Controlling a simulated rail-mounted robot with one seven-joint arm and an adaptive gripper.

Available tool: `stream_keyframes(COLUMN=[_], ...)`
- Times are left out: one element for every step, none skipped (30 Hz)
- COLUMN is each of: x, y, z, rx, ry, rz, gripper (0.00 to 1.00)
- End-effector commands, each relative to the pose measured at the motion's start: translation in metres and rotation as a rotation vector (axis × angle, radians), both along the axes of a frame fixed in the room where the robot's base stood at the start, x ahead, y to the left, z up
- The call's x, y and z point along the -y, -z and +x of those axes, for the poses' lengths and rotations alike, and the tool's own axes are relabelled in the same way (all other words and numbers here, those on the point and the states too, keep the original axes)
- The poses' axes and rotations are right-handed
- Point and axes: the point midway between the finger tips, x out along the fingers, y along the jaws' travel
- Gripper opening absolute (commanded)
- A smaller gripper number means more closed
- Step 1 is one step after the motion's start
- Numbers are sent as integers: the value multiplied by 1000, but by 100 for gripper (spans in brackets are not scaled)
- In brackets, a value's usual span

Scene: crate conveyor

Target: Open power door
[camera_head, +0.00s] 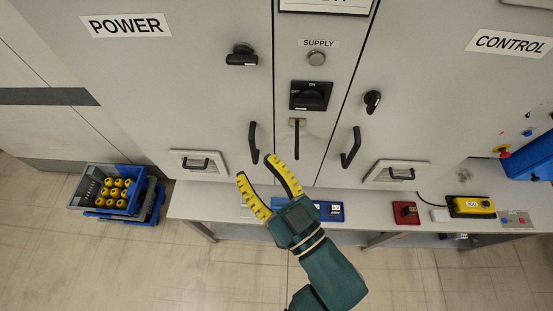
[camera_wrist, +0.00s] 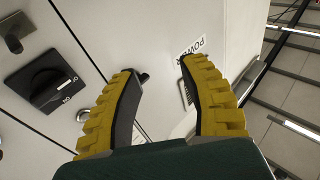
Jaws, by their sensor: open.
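The power door (camera_head: 190,70) is the grey left cabinet door with a POWER label (camera_head: 125,25); it looks closed. A black turn latch (camera_head: 242,57) sits high on it, its lever roughly level. A black bar handle (camera_head: 253,142) stands near its right edge. My gripper (camera_head: 254,166) is open and empty, its yellow fingers just below the handle in the head view; I cannot tell whether they touch it. In the wrist view the POWER label (camera_wrist: 192,47) shows behind the fingers, and a small black part (camera_wrist: 143,76) shows beside the left fingertip, mostly hidden.
A centre panel holds a black rotary switch (camera_head: 311,95) and a SUPPLY lamp (camera_head: 317,58). The control door handle (camera_head: 351,147) is to the right. A bench (camera_head: 190,205) runs below with a red block (camera_head: 405,212) and a yellow box (camera_head: 470,206). A crate (camera_head: 92,190) stands at left.

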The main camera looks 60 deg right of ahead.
Motion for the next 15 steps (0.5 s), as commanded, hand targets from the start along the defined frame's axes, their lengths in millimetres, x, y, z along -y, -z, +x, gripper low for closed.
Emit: stream_keyframes(x=[9,12,16,18,20,22,23,24,26,27,28,31,34,36,40], y=[66,85,104,114,121,126,127,126,124,123,121,120,120,119,119], z=[-17,-25,-35,-41,-45,-48,-49,-48,-46,-44,-40,-35,-30,-24,-16], rx=[-71,-100,-132,-147,-158,-168,-169,-168,-166,-164,-163,-163,-163,-163,-162], ry=[36,52,70,80,90,96,100,103,104,104,104,104,104,103,103], rz=[20,31,42,49,54,58,59,59,58,59,60,60,59,58,59], gripper=[43,43,43,43,43,43,43,43,43,43,43,43,43,43,43])
